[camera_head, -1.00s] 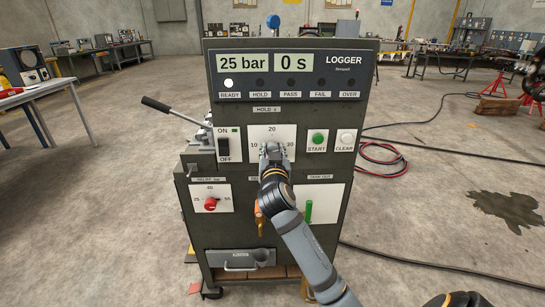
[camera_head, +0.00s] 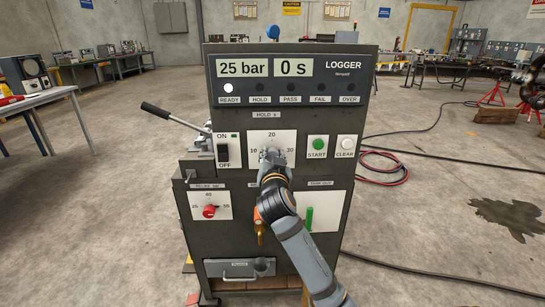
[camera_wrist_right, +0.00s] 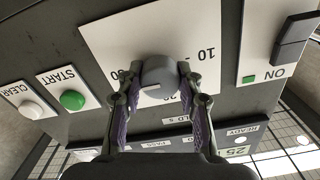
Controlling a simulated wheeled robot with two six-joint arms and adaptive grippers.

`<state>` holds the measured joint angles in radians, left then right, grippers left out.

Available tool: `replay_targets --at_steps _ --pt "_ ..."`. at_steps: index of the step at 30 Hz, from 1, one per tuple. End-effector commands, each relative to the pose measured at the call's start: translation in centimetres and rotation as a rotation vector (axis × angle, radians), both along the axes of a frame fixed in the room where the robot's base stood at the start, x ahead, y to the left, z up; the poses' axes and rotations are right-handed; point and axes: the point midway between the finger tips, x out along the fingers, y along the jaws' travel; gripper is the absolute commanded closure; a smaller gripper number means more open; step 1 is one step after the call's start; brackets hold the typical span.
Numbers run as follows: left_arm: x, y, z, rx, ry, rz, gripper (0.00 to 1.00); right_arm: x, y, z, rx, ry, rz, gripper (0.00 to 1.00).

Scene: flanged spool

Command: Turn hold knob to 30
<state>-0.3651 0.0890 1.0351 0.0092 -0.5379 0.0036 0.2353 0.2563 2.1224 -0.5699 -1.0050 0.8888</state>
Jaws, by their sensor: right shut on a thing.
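The hold knob (camera_wrist_right: 158,76) is a grey round knob with a pale line on its face, on a white dial plate (camera_head: 254,137) marked 10, 20 and 30. My right gripper (camera_head: 270,156) is at the knob and hides most of it in the head view. In the right wrist view my right gripper (camera_wrist_right: 159,84) has one finger on each side of the knob, closed on it. That view is upside down, with 10 to the right and 30 to the left. My left gripper is not in view.
The display (camera_head: 290,67) reads 25 bar and 0 s, with the READY lamp (camera_head: 228,88) lit. A green START button (camera_head: 318,144) and white CLEAR button (camera_head: 346,143) sit right of the dial, an ON/OFF switch (camera_head: 223,151) left. A red knob (camera_head: 209,211) is below.

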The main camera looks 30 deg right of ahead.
Motion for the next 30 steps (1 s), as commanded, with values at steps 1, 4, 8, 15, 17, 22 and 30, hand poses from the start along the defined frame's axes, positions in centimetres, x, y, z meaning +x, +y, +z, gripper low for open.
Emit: replay_targets --at_steps 1,4,8,15,17,22,30 --pt "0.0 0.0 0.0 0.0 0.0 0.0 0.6 0.0 0.0 -0.4 0.005 0.007 -0.001 0.6" --pt "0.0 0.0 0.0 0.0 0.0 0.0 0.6 0.0 0.0 -0.3 0.003 0.005 0.0 0.47" --pt "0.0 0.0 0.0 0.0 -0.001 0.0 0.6 0.0 0.0 -0.2 0.002 0.004 0.0 0.41" --pt "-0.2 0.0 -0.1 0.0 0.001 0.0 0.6 -0.2 0.2 -0.1 0.001 0.002 0.001 0.41" --pt "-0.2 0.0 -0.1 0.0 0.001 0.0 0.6 -0.7 0.6 -0.2 0.003 0.003 0.002 0.41" --pt "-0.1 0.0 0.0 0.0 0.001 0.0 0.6 -3.6 2.4 -0.3 0.008 0.002 0.003 0.41" --pt "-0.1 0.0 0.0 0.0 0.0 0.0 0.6 -6.2 3.9 -0.2 0.004 0.003 0.001 0.41"
